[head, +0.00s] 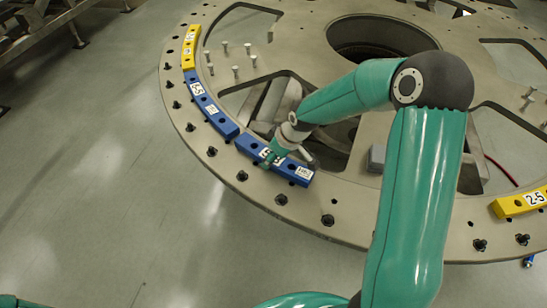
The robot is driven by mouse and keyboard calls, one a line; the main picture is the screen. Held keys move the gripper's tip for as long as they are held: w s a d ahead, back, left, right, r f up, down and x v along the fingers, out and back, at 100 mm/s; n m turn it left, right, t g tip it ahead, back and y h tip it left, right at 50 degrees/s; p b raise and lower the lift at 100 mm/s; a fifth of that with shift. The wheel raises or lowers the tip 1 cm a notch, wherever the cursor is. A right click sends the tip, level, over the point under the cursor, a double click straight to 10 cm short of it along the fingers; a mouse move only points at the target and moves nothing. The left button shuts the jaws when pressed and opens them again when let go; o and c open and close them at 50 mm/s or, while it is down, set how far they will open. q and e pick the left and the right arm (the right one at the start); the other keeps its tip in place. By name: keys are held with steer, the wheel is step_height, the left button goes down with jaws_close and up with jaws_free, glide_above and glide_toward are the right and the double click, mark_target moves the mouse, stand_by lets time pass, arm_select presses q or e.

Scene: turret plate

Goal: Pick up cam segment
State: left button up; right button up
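A blue cam segment (295,171) with white labels lies along the rim of the turret plate (320,222), near its front left. My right gripper (271,157) is at the middle of this segment, with a teal finger over its top. The far finger is hidden, so I cannot tell whether it is shut on the segment. More blue segment (213,113) runs along the rim farther left, ending near a yellow segment (190,47). Another yellow segment (520,203), labelled 2-5, is on the rim at the right. My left gripper is out of view.
Dark bolts (281,199) stand along the plate's rim. Several pale pins (235,72) stand inside the plate at the upper left. A grey box (376,158) sits behind my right arm. The grey floor (100,200) at the left is clear.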

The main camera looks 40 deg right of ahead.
steer(key=c, duration=0.8)
steer(key=shift+r, duration=0.15)
